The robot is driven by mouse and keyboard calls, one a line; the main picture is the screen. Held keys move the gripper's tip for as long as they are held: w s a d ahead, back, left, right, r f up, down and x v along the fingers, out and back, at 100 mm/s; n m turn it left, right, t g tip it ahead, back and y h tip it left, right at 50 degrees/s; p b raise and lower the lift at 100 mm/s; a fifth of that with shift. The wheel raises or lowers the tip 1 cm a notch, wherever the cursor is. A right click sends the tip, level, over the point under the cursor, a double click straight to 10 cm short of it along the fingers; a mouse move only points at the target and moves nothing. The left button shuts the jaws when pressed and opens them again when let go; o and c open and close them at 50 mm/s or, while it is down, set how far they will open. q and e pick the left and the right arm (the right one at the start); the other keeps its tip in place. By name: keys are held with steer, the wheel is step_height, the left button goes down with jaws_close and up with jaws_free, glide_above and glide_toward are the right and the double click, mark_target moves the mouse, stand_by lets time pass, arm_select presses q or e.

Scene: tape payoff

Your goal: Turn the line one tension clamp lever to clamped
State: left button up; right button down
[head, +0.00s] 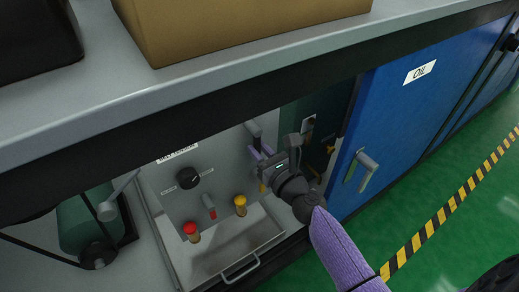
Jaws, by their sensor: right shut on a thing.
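A grey panel (180,207) sits in the open bay under the bench. A dark grey lever (253,128) sticks out at the panel's upper right edge, and I take it as the tension clamp lever. My right gripper (259,154) reaches in from the lower right, with its fingers shut at this lever. The fingers and wrist hide the lever's lower part and pivot, so its exact setting cannot be told. My left gripper is out of view.
The panel also has a black knob (188,178), a small red-tipped lever (209,206), a red knob (190,230) and a yellow knob (240,204). A tray (205,268) lies below. A blue OIL cabinet (400,110) with a handle (363,170) stands right. The bench edge overhangs above.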

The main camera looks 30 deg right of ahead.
steer(key=shift+r, duration=0.25)
steer(key=c, duration=0.7)
jaws_free()
steer(key=shift+w, duration=0.1)
steer(key=shift+c, duration=0.2)
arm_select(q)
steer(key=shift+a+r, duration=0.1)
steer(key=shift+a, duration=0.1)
arm_select(e)
steer(key=shift+o, duration=0.9)
steer(key=shift+f, duration=0.1)
steer(key=shift+s, duration=0.4)
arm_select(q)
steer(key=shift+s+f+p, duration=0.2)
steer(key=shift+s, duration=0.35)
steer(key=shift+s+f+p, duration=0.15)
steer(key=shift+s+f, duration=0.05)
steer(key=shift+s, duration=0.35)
arm_select(e)
steer(key=s, duration=0.9)
steer(key=shift+d, duration=0.1)
